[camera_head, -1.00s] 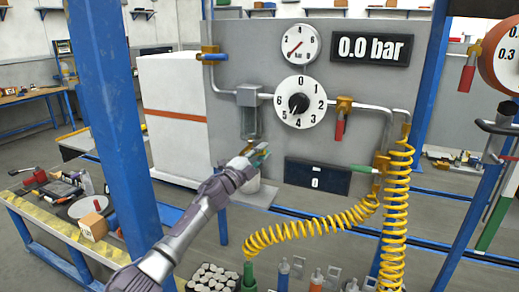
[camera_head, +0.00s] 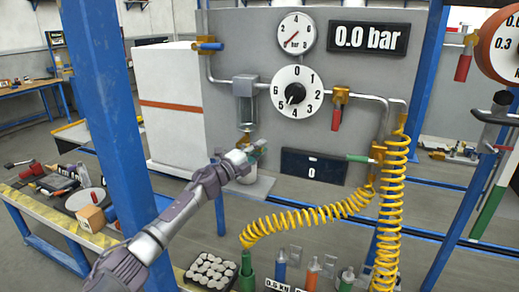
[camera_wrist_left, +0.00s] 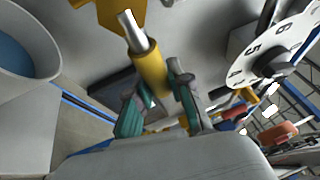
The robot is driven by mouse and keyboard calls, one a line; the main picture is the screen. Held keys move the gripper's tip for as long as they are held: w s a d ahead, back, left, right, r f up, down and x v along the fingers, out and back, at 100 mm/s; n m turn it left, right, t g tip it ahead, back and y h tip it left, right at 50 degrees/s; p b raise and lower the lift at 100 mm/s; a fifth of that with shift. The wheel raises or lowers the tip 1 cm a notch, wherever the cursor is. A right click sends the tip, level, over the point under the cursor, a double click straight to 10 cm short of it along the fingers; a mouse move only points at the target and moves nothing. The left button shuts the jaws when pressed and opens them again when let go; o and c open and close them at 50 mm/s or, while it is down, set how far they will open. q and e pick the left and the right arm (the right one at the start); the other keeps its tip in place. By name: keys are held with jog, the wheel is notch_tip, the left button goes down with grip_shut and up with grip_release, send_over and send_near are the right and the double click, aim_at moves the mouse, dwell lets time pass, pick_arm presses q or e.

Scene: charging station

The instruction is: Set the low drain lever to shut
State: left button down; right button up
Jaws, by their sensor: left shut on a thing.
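The low drain lever (camera_wrist_left: 152,74) has a yellow grip on a silver stem, running out from a brass valve body (camera_wrist_left: 118,12) in the left wrist view. In the head view the brass drain valve (camera_head: 244,138) sits under the clear filter bowl (camera_head: 246,108). My left gripper (camera_head: 257,152) is just below and to the right of that valve. In the wrist view the teal fingers of the left gripper (camera_wrist_left: 158,108) are on both sides of the yellow grip, shut on it. The fingers hide the grip's end. My right gripper is not in view.
The panel also bears a dial (camera_head: 298,92), a red-handled valve (camera_head: 337,108) and a green-handled valve (camera_head: 368,158). A yellow coiled hose (camera_head: 310,214) hangs in front.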

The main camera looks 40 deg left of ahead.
pick_arm(q)
jog(key=shift+f, duration=0.15)
jog(key=c, duration=1)
grip_release()
jog(key=shift+c, duration=0.2)
jog(key=v, duration=1.2)
jog(key=shift+f, duration=0.1)
